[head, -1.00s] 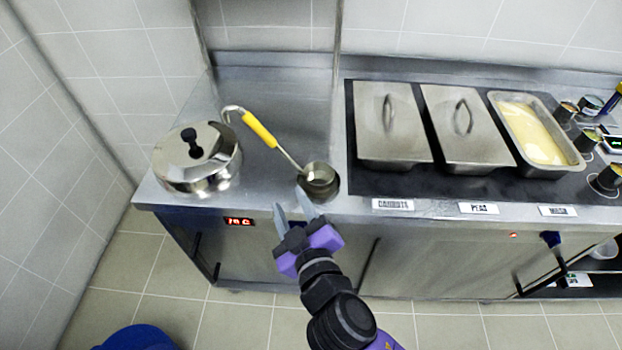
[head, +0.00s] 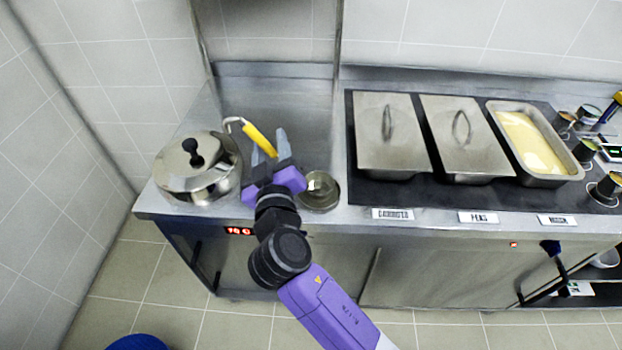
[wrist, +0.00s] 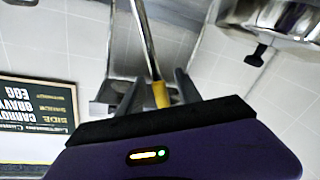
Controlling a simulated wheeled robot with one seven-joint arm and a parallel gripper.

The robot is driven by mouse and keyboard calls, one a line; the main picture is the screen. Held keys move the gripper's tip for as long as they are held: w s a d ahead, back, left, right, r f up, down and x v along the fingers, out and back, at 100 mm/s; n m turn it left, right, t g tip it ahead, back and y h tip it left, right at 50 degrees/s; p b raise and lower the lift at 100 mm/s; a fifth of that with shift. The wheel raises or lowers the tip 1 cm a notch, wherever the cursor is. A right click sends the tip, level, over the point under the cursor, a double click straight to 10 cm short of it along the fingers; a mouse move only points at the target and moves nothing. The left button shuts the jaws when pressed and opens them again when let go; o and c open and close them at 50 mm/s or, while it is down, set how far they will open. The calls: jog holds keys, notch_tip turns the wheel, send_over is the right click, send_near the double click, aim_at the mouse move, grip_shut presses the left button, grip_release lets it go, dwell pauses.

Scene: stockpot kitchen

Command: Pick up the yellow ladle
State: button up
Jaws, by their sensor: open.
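The yellow ladle lies on the steel counter, with its yellow handle (head: 260,139) and hooked end to the left of centre in the head view. Its bowl (head: 320,186) rests to the right, partly beside my gripper. My gripper (head: 268,142) is open, with its fingers reaching up over the handle. In the wrist view the yellow grip (wrist: 160,95) shows between the two open fingers (wrist: 158,92), with the steel shaft running up from it. The jaws hide part of the shaft in the head view. I cannot tell whether a finger touches the handle.
A lidded steel stockpot (head: 197,168) stands close on the left. Lidded pans (head: 391,135) and an open pan of yellow food (head: 531,143) sit to the right. The counter behind the ladle is clear. A menu board (wrist: 40,115) shows in the wrist view.

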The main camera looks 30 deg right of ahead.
jog(key=shift+w+d, duration=0.25)
jog(key=shift+w, duration=0.3)
grip_shut()
dwell(1.0)
